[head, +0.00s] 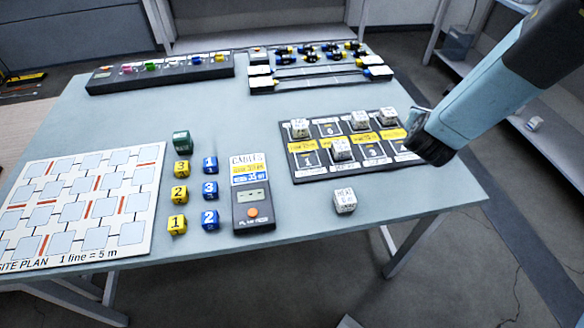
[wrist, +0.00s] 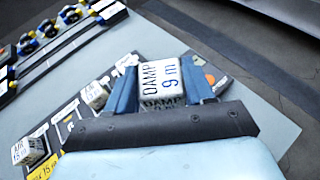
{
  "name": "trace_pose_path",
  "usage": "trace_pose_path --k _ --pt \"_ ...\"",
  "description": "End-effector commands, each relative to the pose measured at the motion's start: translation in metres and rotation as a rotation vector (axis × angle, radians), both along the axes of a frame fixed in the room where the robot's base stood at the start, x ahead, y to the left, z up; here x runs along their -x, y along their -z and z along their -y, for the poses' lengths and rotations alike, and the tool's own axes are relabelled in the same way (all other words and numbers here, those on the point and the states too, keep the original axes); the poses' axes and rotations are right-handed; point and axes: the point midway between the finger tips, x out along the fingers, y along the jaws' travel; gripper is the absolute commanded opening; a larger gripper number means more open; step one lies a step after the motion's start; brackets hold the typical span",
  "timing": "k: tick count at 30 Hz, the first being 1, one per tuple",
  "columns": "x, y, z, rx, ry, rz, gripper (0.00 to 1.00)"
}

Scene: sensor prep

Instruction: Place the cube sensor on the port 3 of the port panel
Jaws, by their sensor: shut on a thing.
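My gripper (wrist: 162,82) is shut on a white cube sensor (wrist: 161,70) reading "DAMP 9 m", between its two blue fingers. In the head view my gripper (head: 430,145) hangs at the right end of the port panel (head: 296,173); the held cube is mostly hidden there. A port that appears to be marked 3 (head: 373,152) is bare in the front row. One cube (head: 341,149) sits just left of it. Three cubes stand along the back row, including one at the left (head: 299,128).
A loose white "HEAT" cube (head: 345,201) lies in front of the panel. A meter (head: 253,213), numbered yellow and blue blocks (head: 210,190), a site plan (head: 125,190) and racks (head: 160,72) occupy the rest of the table. Bare table lies right of the panel.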

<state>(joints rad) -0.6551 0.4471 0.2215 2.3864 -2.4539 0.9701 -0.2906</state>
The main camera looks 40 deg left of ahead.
Motion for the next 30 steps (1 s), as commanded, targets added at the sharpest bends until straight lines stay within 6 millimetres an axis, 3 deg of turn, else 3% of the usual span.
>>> trace_pose_path --k 6,15,21,30 --pt "0.062 -0.001 -0.050 0.000 -0.124 0.001 0.22" --pt "0.151 -0.003 -0.102 0.001 -0.289 0.001 0.22" --pt "0.213 -0.004 -0.125 0.002 -0.398 0.003 0.22" --pt "0.299 -0.006 -0.144 0.003 -0.547 0.006 0.22"
